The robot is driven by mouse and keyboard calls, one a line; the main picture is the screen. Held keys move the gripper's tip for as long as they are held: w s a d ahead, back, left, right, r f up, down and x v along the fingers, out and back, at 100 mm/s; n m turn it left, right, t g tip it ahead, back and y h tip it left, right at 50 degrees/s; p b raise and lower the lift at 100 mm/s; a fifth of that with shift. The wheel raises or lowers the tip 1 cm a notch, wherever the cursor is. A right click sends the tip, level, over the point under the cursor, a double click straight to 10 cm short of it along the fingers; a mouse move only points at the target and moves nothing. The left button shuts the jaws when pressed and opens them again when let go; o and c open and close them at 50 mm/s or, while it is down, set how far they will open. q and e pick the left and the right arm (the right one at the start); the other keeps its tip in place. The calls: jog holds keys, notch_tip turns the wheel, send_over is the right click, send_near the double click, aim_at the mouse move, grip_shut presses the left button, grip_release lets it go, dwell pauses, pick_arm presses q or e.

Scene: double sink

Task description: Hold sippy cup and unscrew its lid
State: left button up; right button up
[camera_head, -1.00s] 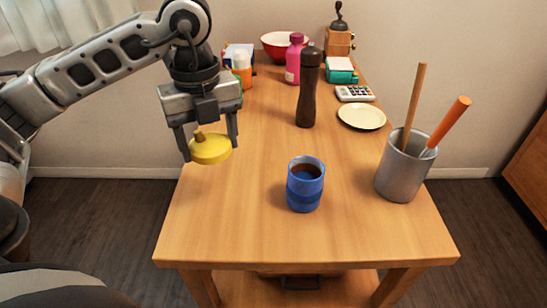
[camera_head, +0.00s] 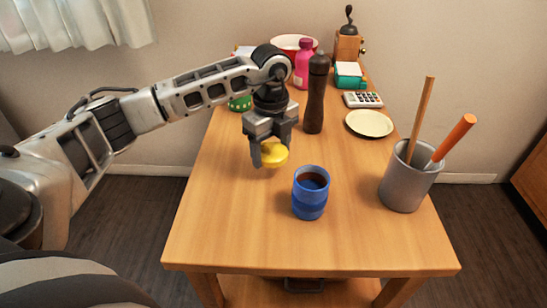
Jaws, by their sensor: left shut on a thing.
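The blue sippy cup (camera_head: 310,195) stands upright and open-topped on the wooden table, with dark contents showing inside. Its yellow lid (camera_head: 275,155) is off the cup, held between the fingers of my left gripper (camera_head: 271,157). The left gripper points down and is shut on the lid, behind and a little left of the cup. The lid appears to be above the table, apart from the cup. The left gripper partly covers the lid. My right gripper is not in view.
A grey metal holder (camera_head: 402,190) with a wooden stick and an orange-handled tool stands right of the cup. A dark pepper mill (camera_head: 315,100), a cream plate (camera_head: 369,123), a calculator (camera_head: 363,99) and a pink bottle (camera_head: 304,65) stand farther back. The table's front left is clear.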

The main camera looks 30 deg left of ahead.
aim_at(274, 171)
pick_arm(q)
jog(key=shift+w+d+f, duration=0.1)
jog(key=shift+w+f, duration=0.25)
jog(key=shift+f, duration=1.6)
jog(key=shift+f, duration=0.2)
jog(key=o, duration=1.1)
notch_tip(274, 171, up, 12)
jog(key=shift+r, duration=0.25)
